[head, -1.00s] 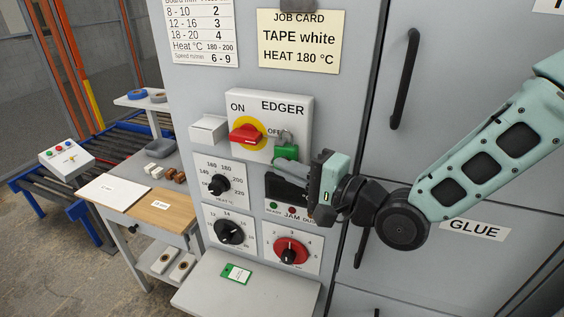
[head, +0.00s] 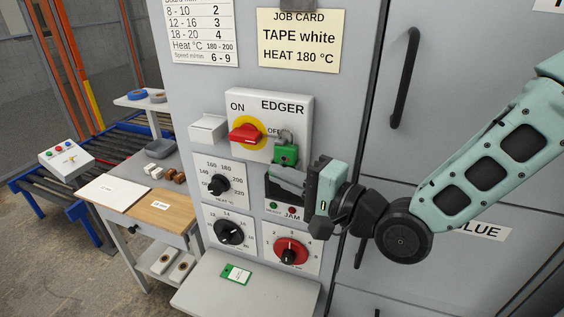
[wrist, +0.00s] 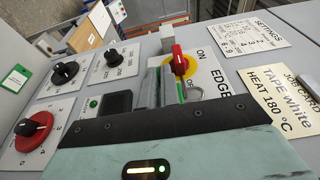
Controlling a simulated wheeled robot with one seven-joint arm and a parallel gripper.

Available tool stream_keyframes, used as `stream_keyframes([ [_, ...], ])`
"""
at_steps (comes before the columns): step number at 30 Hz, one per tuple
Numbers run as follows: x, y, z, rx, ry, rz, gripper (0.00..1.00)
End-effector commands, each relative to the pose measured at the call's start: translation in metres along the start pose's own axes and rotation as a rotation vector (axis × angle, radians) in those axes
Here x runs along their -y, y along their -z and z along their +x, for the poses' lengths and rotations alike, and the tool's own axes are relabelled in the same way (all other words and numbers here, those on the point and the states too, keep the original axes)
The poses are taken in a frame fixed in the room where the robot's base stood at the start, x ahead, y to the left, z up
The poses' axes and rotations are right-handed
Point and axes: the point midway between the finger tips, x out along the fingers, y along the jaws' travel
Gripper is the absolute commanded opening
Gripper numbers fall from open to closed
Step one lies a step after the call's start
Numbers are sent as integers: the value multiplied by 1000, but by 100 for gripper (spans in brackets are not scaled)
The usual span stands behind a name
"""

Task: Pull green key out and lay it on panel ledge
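A green padlock (head: 286,153) hangs by its grey shackle from the red EDGER switch (head: 245,134). In the wrist view only a thin green strip of it shows (wrist: 181,92), beside the grey fingers. My gripper (head: 287,177) comes in from the right, its fingertips just below the padlock. I cannot make out the green key; the fingers may hide it. The fingers lie close together, but whether they hold something is unclear. The panel ledge (head: 215,298) is below the dials, with a green-edged tag (head: 236,273) lying on it.
Dials surround the space below the switch: a black heat dial (head: 218,185), another black dial (head: 229,231) and a red one (head: 290,251). A small grey box (head: 208,129) juts out left of the switch. The ledge is clear around the tag.

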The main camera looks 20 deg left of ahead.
Motion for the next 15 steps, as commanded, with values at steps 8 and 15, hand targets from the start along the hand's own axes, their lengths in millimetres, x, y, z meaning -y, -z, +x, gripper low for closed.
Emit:
stream_keyframes([
  [8, 0, -1, 0, 0, 0, 0, 0],
  [15, 0, -16, -4, 2, 0, 2, 0],
])
